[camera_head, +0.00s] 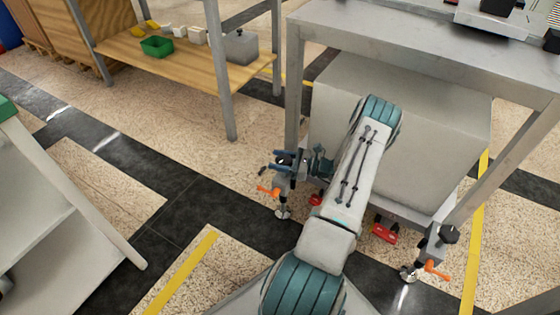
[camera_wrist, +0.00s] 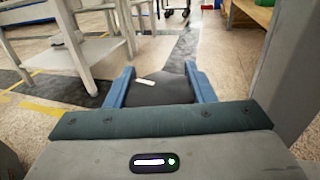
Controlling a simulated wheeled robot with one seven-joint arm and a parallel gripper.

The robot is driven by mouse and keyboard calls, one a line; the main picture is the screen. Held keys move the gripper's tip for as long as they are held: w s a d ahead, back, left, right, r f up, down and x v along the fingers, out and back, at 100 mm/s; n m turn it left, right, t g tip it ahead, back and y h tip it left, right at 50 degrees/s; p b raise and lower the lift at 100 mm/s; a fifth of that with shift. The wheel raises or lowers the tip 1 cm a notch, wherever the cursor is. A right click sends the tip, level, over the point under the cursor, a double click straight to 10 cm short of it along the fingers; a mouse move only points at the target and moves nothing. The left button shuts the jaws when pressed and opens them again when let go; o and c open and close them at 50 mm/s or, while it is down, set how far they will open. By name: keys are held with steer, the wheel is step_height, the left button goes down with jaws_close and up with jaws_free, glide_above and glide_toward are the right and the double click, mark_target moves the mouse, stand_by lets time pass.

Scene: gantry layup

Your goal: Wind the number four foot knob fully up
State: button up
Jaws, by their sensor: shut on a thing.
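A black foot knob (camera_head: 284,159) tops a levelling foot at the left front corner of the grey machine base. In the wrist view the dark round knob (camera_wrist: 165,92), with a white mark on its top, sits between the two blue fingers. My gripper (camera_head: 286,162) is shut on this knob; it also shows in the wrist view (camera_wrist: 160,88). Below the knob are an orange lever (camera_head: 268,192) and a round metal foot pad (camera_head: 283,213) at the floor. No number is readable, and I cannot tell whether the pad touches the floor.
A second black knob (camera_head: 449,232) with its orange lever (camera_head: 437,270) is at the right corner. Red parts (camera_head: 384,232) sit under the base's front edge. A metal table (camera_head: 400,45) overhangs the base. A wooden-shelf bench (camera_head: 180,68) stands behind left; a white bench (camera_head: 45,225) stands left.

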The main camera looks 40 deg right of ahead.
steer(key=shift+s+d+f+n+g+y, duration=0.1)
steer(key=shift+d+n+g+y, duration=0.1)
steer(key=shift+n+g+y, duration=0.35)
steer(key=shift+b, duration=0.3)
steer(key=o, duration=1)
steer(key=shift+d, duration=0.15)
steer(key=shift+a, duration=0.25)
step_height(320, 180, up, 5)
steer(key=p, duration=0.2)
steer(key=shift+d+f+p, duration=0.1)
steer(key=shift+f+p, duration=0.05)
steer(key=shift+p, duration=0.2)
steer(key=s+d+r+p, duration=0.1)
steer(key=s+d+r, duration=0.1)
steer(key=s, duration=0.1)
steer(key=s+d+r+p, duration=0.1)
steer(key=s+r, duration=0.1)
steer(key=s, duration=0.1)
steer(key=s+d+r+p, duration=0.2)
steer(key=s, duration=0.2)
steer(key=shift+s+d+r, duration=0.1)
steer(key=shift+d+r, duration=0.15)
steer(key=shift+d, duration=0.1)
